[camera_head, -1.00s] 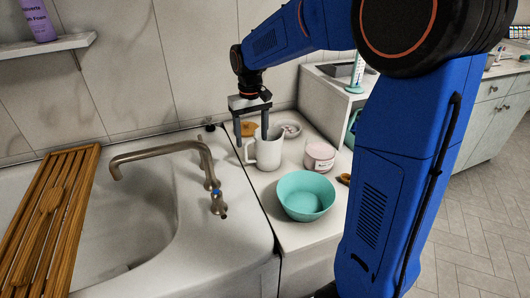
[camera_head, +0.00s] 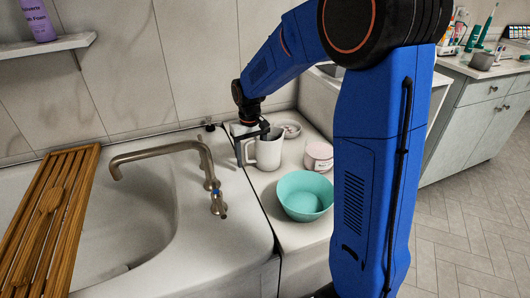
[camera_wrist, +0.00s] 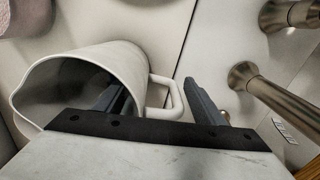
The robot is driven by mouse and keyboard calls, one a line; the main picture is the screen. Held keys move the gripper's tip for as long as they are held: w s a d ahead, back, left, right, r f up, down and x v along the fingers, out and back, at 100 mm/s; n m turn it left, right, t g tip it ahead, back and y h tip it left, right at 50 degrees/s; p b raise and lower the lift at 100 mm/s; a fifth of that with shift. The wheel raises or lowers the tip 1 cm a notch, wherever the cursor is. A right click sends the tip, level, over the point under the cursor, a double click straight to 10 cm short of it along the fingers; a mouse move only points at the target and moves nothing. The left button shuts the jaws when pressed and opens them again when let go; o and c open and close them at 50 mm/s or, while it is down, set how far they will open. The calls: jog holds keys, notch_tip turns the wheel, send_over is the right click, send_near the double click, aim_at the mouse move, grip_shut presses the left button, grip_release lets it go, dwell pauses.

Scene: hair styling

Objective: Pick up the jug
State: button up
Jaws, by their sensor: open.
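The jug (camera_head: 268,153) is white and upright on the white counter beside the bathtub, its handle on the left in the head view. In the wrist view the jug (camera_wrist: 128,62) shows its wide open mouth and its looped handle. My gripper (camera_head: 251,148) is open and low at the jug. In the wrist view the gripper (camera_wrist: 156,81) has one finger at the jug's mouth, seemingly inside the wall, and the other outside, beyond the handle. The wall and handle lie between the fingers. Contact cannot be told.
A small dish (camera_head: 291,128) is behind. The bathtub tap (camera_head: 205,165) stands close on the left. A wooden rack (camera_head: 50,220) lies across the tub.

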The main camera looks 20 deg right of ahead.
grip_shut()
jog(key=shift+r, duration=0.1)
dwell(0.3)
notch_tip(320, 180, up, 10)
jog(key=shift+f, duration=0.1)
dwell(0.4)
